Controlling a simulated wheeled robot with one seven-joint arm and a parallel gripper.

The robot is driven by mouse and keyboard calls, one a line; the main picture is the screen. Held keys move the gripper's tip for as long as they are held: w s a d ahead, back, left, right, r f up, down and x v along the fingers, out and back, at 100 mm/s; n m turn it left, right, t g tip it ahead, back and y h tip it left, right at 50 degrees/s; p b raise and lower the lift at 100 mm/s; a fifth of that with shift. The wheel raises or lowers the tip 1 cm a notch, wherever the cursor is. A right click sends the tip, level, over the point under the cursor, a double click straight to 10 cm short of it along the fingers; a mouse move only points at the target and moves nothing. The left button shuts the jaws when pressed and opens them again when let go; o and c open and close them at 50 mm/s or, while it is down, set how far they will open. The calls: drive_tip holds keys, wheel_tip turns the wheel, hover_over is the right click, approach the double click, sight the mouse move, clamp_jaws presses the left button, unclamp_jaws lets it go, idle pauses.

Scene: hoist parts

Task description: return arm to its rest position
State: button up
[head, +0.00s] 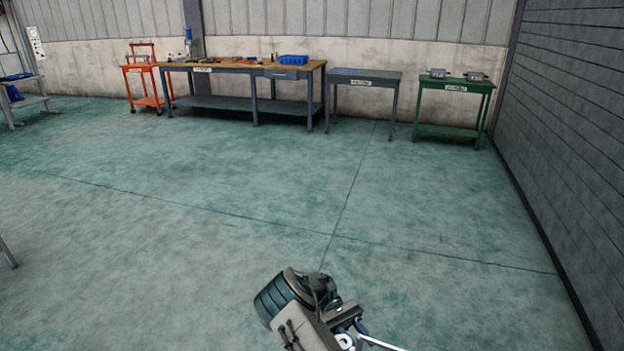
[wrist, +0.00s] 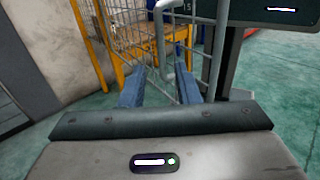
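My gripper (wrist: 161,84) shows in the wrist view, its two blue fingers spread apart with a gap between them. No held object shows between the fingers; grey bars and wire mesh stand behind the gap. In the head view, part of my arm (head: 305,308) rises from the bottom edge, over open floor. I cannot make out the fingers in that view.
Along the far wall stand an orange cart (head: 147,100), a long wood-topped workbench (head: 228,66), a grey table (head: 385,76) and a green table (head: 453,131). The wide green floor between is clear. In the wrist view, a wire cage (wrist: 128,35) stands beyond the fingers.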

drive_tip(key=s+r+m+t+y+p, duration=0.1)
drive_tip(key=s+r+t+y, duration=0.25)
drive_tip(key=r, duration=0.45)
drive_tip(key=s+d+r+m+t+y+p, duration=0.1)
drive_tip(key=s+r+m+t+y, duration=0.15)
drive_tip(key=r+t, duration=0.45)
drive_tip(key=s+r+t+y, duration=0.2)
drive_tip(key=s+r, duration=0.1)
drive_tip(key=r, duration=0.7)
drive_tip(key=s+a+r+m+t+p, duration=0.1)
drive_tip(key=s+r+m+t, duration=0.1)
drive_tip(key=s+r+t, duration=0.3)
drive_tip(key=shift+s+r+t, duration=0.25)
drive_tip(key=shift+s+t, duration=0.3)
drive_tip(key=shift+s, duration=1.05)
